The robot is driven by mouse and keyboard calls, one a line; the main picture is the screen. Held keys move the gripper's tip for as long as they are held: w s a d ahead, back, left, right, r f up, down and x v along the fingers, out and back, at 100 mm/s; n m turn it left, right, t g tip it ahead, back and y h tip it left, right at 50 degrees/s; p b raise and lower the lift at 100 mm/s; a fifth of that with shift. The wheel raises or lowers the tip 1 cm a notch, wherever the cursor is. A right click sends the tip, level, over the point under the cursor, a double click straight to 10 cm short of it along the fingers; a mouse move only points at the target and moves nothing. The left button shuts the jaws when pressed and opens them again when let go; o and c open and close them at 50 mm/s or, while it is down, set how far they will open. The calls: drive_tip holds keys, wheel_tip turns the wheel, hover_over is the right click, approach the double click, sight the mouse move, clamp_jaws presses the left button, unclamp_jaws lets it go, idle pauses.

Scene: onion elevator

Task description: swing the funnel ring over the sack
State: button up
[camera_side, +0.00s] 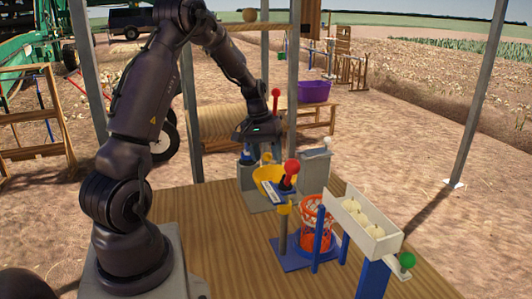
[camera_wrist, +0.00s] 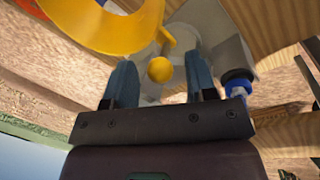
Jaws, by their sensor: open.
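The yellow funnel ring (camera_side: 265,180) sits at the left of the device on the wooden table, off to the left of the sack. In the wrist view the ring (camera_wrist: 130,35) curves across the upper left, with a small yellow knob (camera_wrist: 160,70) on a stalk beside it. My gripper (camera_side: 257,151) is above and behind the ring. In the wrist view its two blue fingers (camera_wrist: 160,62) are apart, with the knob showing between them; whether they touch it I cannot tell. The orange mesh sack (camera_side: 315,232) stands upright on a blue base, and the ring is not above it.
A white trough (camera_side: 362,222) holding several pale onions slopes beside the sack, with a green knob (camera_side: 407,259) at its low end. A red-knobbed lever (camera_side: 291,169) rises between ring and sack. A grey block (camera_side: 315,170) stands behind. The table's front left (camera_side: 235,260) is clear.

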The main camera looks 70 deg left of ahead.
clamp_jaws()
drive_tip(key=w+d+m+g, duration=0.1)
drive_tip(key=w+d+m, duration=0.4)
drive_tip(key=w+m, duration=0.45)
drive_tip(key=w+d+m+g, duration=0.1)
drive_tip(key=w+d+m, duration=0.2)
drive_tip(key=d+m, duration=0.1)
drive_tip(key=w+d+m+g, duration=0.1)
drive_tip(key=w+d+m, duration=0.2)
drive_tip(key=d, duration=0.4)
drive_tip(key=shift+d+m, duration=0.3)
drive_tip(key=shift+m, duration=0.05)
drive_tip(key=shift+d, duration=0.1)
